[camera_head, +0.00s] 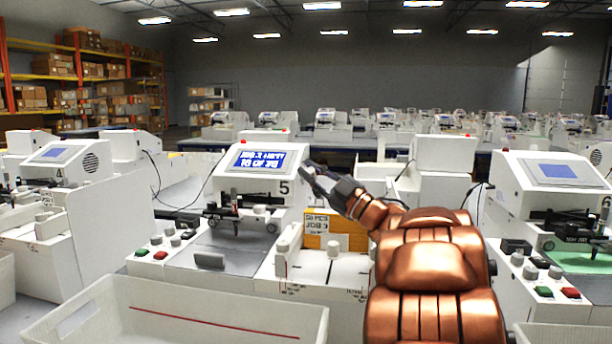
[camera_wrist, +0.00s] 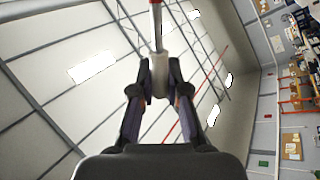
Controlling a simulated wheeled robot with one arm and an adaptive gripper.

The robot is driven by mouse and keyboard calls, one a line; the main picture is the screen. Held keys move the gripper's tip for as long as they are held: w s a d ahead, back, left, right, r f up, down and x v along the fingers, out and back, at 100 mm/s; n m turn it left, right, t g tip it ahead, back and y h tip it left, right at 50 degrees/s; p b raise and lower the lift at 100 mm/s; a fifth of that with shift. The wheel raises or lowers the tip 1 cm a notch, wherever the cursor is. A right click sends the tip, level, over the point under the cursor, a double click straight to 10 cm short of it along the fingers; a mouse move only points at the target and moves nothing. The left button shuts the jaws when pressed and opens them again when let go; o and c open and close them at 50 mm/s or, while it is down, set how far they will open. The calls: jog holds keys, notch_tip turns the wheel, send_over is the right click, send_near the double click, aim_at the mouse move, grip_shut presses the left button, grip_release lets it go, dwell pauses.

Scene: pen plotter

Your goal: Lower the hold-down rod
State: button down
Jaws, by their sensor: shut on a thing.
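Plotter 5 (camera_head: 240,185) stands ahead, its lit screen (camera_head: 264,162) tilted back. A dark horizontal bar (camera_head: 225,211) with a carriage and upright pen-like part crosses above its grey bed (camera_head: 215,255). I cannot tell for sure which part is the hold-down rod. My gripper (camera_head: 308,172) is raised at the right edge of the screen, well above the bed. In the wrist view, my gripper (camera_wrist: 158,82) is shut on a pale cylinder (camera_wrist: 155,70) with a thin silver shaft, reddish at its far end. This held piece is hard to make out in the head view.
A white bin (camera_head: 180,315) stands in front, with a red line inside. Green and red buttons (camera_head: 150,254) and grey knobs sit left of the bed. A white block (camera_head: 290,238) and orange job card (camera_head: 335,235) are at right. Other plotters flank this one.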

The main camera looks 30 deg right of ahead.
jog(key=c, duration=1.1)
grip_release()
jog(key=shift+c, duration=0.2)
jog(key=v, duration=0.7)
jog(key=shift+s+d, duration=0.15)
jog(key=shift+s, duration=0.1)
